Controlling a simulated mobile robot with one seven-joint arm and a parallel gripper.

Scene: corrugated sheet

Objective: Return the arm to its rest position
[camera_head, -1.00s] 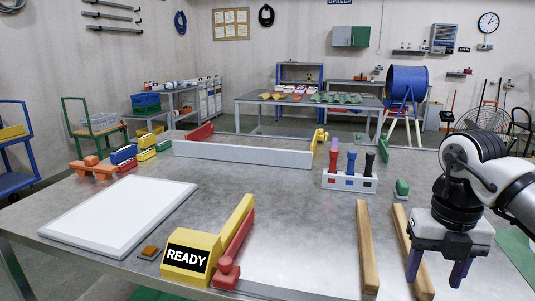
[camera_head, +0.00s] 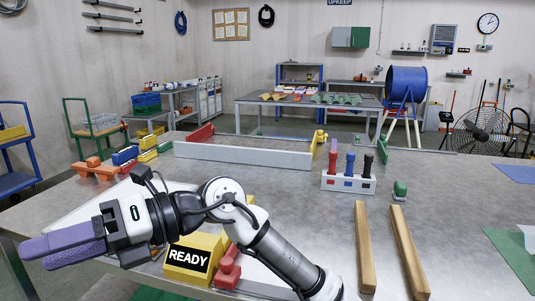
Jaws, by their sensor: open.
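My gripper (camera_head: 62,243) is at the lower left, over the table's left front edge, with its purple fingers pointing left. It is open and nothing shows between its fingers. My arm (camera_head: 250,225) stretches from the bottom middle leftward, above the front of the metal table (camera_head: 290,215). It hides much of the white board (camera_head: 92,206) and part of the yellow READY block (camera_head: 187,258) with its red lever (camera_head: 227,266).
Two wooden bars (camera_head: 364,245) lie on the right half of the table. A long grey rail (camera_head: 240,154) lies toward the back. The table's middle is clear.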

